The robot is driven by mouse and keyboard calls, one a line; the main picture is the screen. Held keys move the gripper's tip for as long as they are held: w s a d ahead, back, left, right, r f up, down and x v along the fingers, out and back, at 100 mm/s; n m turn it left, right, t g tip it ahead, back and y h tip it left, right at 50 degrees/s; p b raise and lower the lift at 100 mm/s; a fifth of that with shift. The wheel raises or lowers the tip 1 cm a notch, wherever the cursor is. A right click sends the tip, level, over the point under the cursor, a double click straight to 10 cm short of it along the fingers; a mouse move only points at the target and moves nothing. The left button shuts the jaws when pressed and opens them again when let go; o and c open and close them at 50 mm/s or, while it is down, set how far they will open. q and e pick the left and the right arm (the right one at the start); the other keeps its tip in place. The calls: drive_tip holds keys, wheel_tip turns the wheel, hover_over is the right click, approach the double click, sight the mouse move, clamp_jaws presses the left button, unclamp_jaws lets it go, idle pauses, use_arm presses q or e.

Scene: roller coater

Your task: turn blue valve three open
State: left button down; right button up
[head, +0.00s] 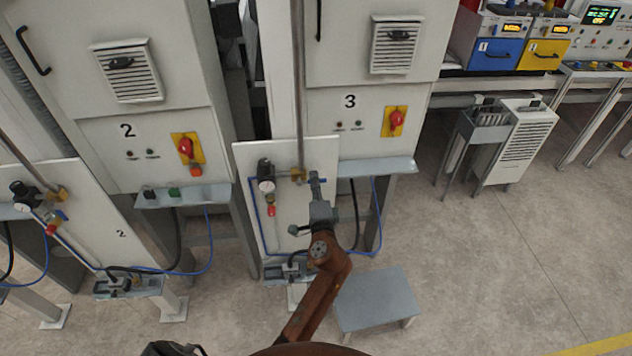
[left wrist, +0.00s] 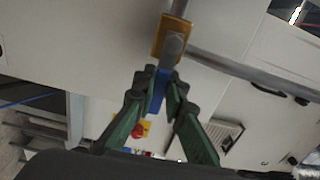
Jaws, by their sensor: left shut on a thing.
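Blue valve three shows in the left wrist view as a flat blue handle (left wrist: 158,92) on a brass valve body (left wrist: 172,36). The handle appears to lie across the line of the grey pipe. My left gripper (left wrist: 157,88) is shut on the handle, with a green-sided finger on each side. In the head view my left gripper (head: 314,178) is at the white panel under number 3, just right of the brass valve body (head: 298,175). The blue handle is hidden there by the gripper. My right gripper is not in view.
A round gauge (head: 266,186) and a red-tipped fitting (head: 271,208) sit left of the valve. A vertical pipe (head: 299,90) rises above it. A grey shelf (head: 376,168) juts out to the right. A low grey step (head: 376,298) stands below.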

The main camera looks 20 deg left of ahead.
use_arm(q)
drive_tip(key=c, duration=1.9)
unclamp_jaws()
drive_tip(key=shift+c, duration=0.2)
